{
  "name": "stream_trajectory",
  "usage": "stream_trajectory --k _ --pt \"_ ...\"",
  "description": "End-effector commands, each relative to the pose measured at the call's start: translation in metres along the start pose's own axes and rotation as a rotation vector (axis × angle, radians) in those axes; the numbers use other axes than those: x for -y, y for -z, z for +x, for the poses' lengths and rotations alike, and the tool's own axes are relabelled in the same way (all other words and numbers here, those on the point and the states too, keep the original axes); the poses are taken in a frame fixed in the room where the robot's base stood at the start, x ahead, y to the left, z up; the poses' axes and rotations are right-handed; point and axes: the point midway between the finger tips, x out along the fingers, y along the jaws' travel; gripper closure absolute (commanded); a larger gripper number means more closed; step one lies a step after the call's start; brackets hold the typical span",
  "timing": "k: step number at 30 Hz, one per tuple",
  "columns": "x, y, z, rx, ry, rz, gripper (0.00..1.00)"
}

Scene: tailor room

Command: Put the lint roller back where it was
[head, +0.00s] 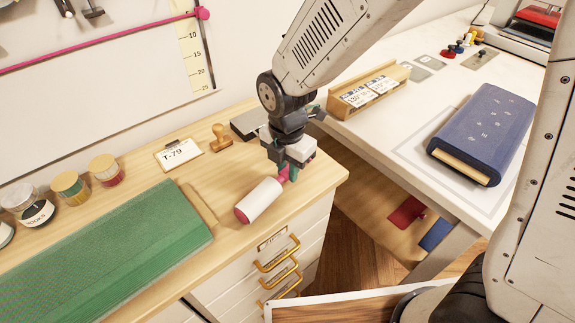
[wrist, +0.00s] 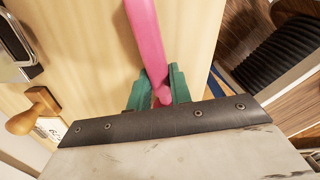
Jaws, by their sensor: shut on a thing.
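The lint roller (head: 262,201) has a white cylinder with a pink end and a pink handle. In the head view it lies at or just above the wooden counter (head: 225,192), near the counter's front right corner; I cannot tell whether it touches. My gripper (head: 289,173) points down and is shut on the handle. In the wrist view the pink handle (wrist: 150,45) runs up from between the green fingers (wrist: 157,90). The white cylinder is out of that view.
A green mat (head: 110,255) lies left on the counter, with several jars (head: 70,186) behind it. A T-79 card (head: 178,154), a wooden stamp (head: 220,138) and a dark box (head: 247,123) stand at the back. Right, a white table (head: 400,140) holds a blue padded block (head: 483,130).

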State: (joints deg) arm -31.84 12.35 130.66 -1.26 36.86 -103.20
Motion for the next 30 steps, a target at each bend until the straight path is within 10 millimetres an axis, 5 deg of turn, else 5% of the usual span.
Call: stream_trajectory --k 14,15,18,30 --pt "0.0 0.0 0.009 0.0 -0.001 0.0 1.0" --pt "0.0 0.0 0.009 0.0 -0.001 0.0 0.74" --pt "0.0 0.0 0.009 0.0 -0.001 0.0 0.54" --pt "-0.001 0.0 -0.004 0.001 -0.004 0.0 0.54"
